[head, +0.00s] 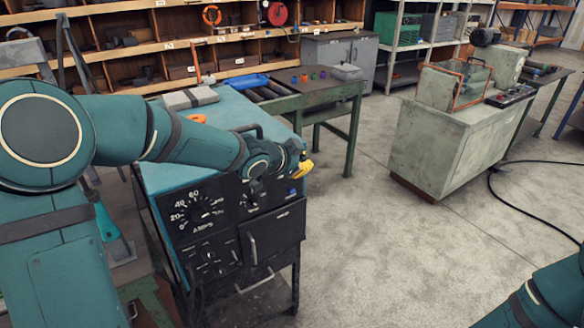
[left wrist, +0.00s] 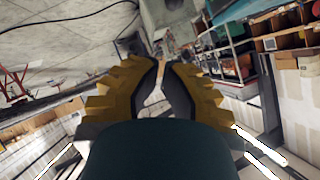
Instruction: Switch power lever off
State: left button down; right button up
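The power unit (head: 274,238) is a teal-topped cabinet with a black front panel. A large dial marked AMPS (head: 205,212) is on its left, with smaller controls (head: 210,256) below. The upper right of the panel lies close to my left gripper (head: 303,165) and is partly covered by my wrist. I cannot clearly make out the power lever there. My left gripper points right, at the panel's upper right corner. My right gripper is out of view.
A blue tray (head: 247,81) and a grey block (head: 190,97) lie behind and on the cabinet top. A green-legged roller table (head: 330,90) stands behind. A grey machine (head: 440,145) stands at the right, with a black cable (head: 520,205) on the floor. Open floor lies between.

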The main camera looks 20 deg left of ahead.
pick_arm(q)
jog(key=w+f+b, duration=0.1)
jog(key=w+f, duration=0.3)
jog(key=f, duration=0.1)
jog(key=shift+w, duration=0.3)
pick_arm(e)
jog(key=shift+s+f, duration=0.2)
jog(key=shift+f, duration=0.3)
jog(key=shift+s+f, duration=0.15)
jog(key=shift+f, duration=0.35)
pick_arm(q)
jog(key=shift+f, duration=0.1)
